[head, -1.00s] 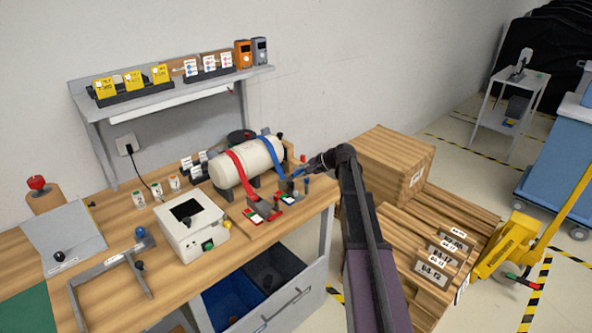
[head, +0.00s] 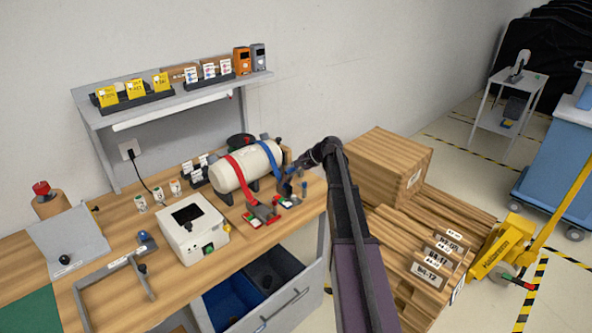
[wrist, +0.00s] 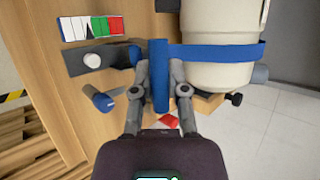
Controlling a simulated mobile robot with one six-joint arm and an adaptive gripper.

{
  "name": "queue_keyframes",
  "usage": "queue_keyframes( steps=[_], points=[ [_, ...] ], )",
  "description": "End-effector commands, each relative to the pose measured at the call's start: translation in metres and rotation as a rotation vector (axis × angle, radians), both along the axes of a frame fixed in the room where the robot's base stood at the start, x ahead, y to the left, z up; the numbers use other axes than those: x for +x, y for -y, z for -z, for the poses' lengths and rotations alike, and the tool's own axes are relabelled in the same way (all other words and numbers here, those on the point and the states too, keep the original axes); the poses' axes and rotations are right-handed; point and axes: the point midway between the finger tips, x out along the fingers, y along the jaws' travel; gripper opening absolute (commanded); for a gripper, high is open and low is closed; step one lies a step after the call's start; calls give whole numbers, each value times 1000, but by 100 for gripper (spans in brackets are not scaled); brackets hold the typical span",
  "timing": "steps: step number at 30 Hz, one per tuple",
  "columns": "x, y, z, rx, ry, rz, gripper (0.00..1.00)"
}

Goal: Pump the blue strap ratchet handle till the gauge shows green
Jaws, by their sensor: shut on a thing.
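The blue strap (head: 269,160) runs over a cream tank (head: 226,174); in the wrist view it crosses the tank at the upper right. The blue ratchet handle (wrist: 160,88) stands between the two fingers of my gripper (wrist: 159,72), which is shut on it. In the head view my gripper (head: 290,181) is at the tank's right front, partly hiding the handle. The gauge (wrist: 92,26) has white, green and red fields, with dark lines in the white part; I cannot clearly tell which is the pointer.
A red strap (head: 238,177) with its own ratchet lies to the left. A blue-capped peg (wrist: 103,102) and a grey bracket with a white knob (wrist: 92,61) are close to my left finger. A white box device (head: 187,228) stands farther left on the bench.

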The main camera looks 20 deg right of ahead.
Motion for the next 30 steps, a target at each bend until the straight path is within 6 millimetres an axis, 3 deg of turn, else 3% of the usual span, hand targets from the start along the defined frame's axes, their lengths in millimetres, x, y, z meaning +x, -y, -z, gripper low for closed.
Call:
queue_keyframes(
  steps=[9,10,11,30],
  points=[
    [-2,-2,-1,6,-2,-4,0],
    [-2,-2,-1,6,-2,-4,28],
    [-2,-1,-1,6,-2,-4,35],
    [-2,2,-2,4,-3,2,35]
  ],
)
